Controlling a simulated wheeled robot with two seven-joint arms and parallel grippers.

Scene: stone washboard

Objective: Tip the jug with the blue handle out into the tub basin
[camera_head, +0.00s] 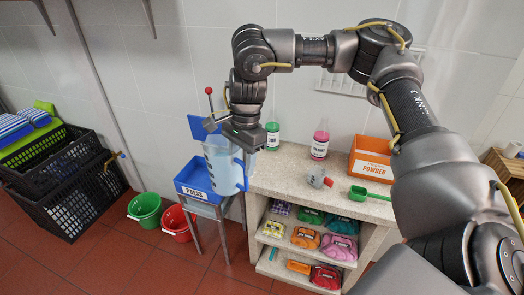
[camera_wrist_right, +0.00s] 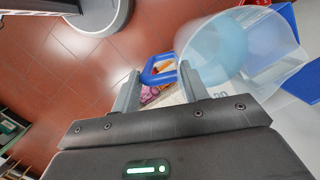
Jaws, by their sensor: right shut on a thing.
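My right gripper (camera_head: 249,140) reaches down from above and is shut on the jug's handle. In the right wrist view the jug (camera_wrist_right: 232,50) lies right of the fingers (camera_wrist_right: 160,88), with the blue handle (camera_wrist_right: 158,68) between them. My left gripper is not in view.
The stone counter (camera_head: 290,165) holds green and pink bottles, a grey cup, a green scoop (camera_head: 368,193) and an orange powder box (camera_head: 370,158). Green (camera_head: 145,211) and red buckets and black crates stand left.

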